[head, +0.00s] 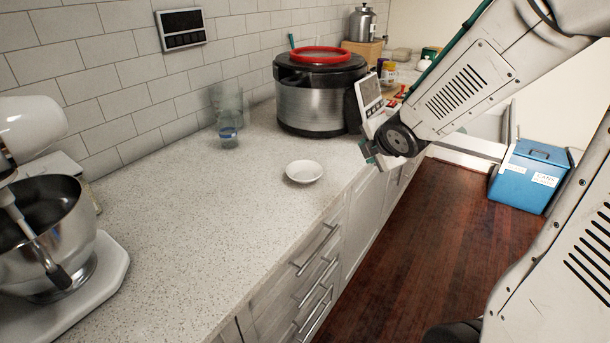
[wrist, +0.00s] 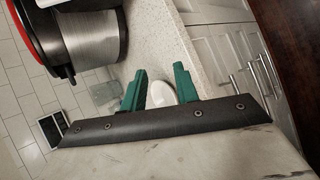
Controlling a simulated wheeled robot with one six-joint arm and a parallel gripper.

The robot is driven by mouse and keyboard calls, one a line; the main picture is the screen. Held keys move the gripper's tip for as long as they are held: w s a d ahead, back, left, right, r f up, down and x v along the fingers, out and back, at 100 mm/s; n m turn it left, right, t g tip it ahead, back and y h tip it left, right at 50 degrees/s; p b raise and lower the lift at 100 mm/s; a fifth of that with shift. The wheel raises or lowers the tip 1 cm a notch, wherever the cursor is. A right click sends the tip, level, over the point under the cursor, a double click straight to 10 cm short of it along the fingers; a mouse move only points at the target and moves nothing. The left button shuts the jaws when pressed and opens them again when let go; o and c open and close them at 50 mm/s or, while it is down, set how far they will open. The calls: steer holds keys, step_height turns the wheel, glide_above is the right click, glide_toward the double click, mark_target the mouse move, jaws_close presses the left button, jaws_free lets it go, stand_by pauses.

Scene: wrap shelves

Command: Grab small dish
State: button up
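A small white dish (head: 304,171) sits on the speckled pale countertop, near its front edge. In the wrist view the dish (wrist: 161,94) shows between and beyond the two green fingers, partly hidden by my wrist's dark bar. My gripper (wrist: 160,85) is open, with a clear gap between its fingers and nothing held. In the head view my gripper (head: 371,156) is at the counter's front edge, to the right of the dish and apart from it.
A large steel cooker (head: 318,92) with a red ring on top stands behind the dish. A glass (head: 228,133) stands by the tiled wall. A stand mixer (head: 50,235) is at the left. A blue box (head: 530,177) is on the wooden floor. The counter around the dish is clear.

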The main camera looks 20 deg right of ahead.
mark_target(304, 174)
steer(key=w+a+f+n+t+y, duration=0.1)
steer(key=f+n+y, duration=0.1)
steer(key=n, duration=0.2)
steer(key=w+a+f+n+t+y, duration=0.1)
steer(key=w+f+n+y, duration=0.1)
steer(key=n, duration=0.2)
steer(key=w+a+f+n+y, duration=0.1)
steer(key=w+f+n+y, duration=0.1)
steer(key=f+n, duration=0.1)
steer(key=shift+w+n+t, duration=0.1)
steer(key=shift+n+t, duration=0.3)
steer(key=shift+n, duration=0.3)
steer(key=shift+a+f+n+y, duration=0.15)
steer(key=shift+a+n+y, duration=0.05)
steer(key=shift+n+y, duration=0.3)
steer(key=shift+a+f+n+y, duration=0.1)
steer(key=shift+a+n+y, duration=0.1)
steer(key=shift+n+y, duration=0.3)
steer(key=x, duration=0.2)
steer(key=shift+w+a, duration=0.15)
steer(key=shift+a, duration=0.1)
steer(key=x, duration=0.5)
steer(key=shift+w+a+r, duration=0.2)
steer(key=shift+r, duration=0.15)
jaws_close()
